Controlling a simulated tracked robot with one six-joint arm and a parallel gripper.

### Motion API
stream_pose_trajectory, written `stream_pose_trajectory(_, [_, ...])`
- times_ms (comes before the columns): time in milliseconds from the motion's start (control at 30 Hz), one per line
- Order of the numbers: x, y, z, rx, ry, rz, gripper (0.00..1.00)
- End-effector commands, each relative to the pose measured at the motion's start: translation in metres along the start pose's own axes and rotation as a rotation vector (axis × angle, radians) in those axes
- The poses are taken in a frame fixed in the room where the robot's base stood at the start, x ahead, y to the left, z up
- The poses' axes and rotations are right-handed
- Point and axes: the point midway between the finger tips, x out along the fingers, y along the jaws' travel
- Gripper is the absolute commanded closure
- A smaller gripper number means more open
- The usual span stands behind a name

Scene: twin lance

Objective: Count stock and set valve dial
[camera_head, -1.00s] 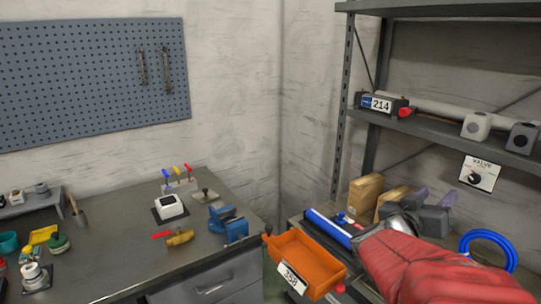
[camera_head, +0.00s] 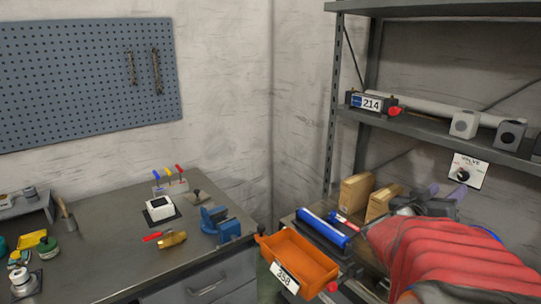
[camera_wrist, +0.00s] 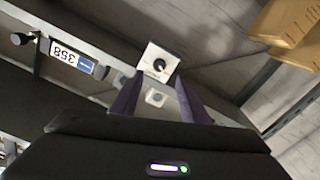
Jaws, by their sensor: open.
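The valve dial is a black knob on a white plate (camera_head: 464,174), low on the wall under the shelf. It also shows in the wrist view (camera_wrist: 158,65), ahead of my fingers and apart from them. My gripper (camera_head: 436,190) is open and empty, its purple fingers below and left of the plate in the head view. In the wrist view the fingers (camera_wrist: 157,85) stand either side of a gap below the dial. An orange bin (camera_head: 300,258) has a tag reading 358. A dark unit on the shelf has a tag reading 214 (camera_head: 371,103).
Brown boxes (camera_head: 356,193) and a blue roll (camera_head: 325,228) sit near my arm. The metal shelf (camera_head: 430,133) overhangs the valve. A workbench (camera_head: 120,250) at left holds a blue vise (camera_head: 220,224) and small items. A pegboard (camera_head: 90,80) hangs above it.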

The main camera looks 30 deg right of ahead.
Motion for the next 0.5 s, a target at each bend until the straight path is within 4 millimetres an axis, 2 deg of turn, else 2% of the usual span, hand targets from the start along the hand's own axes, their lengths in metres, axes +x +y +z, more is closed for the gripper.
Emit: stream_pose_trajectory(500, [0.067,0.000,0.001,-0.002,-0.002,0.000,0.58])
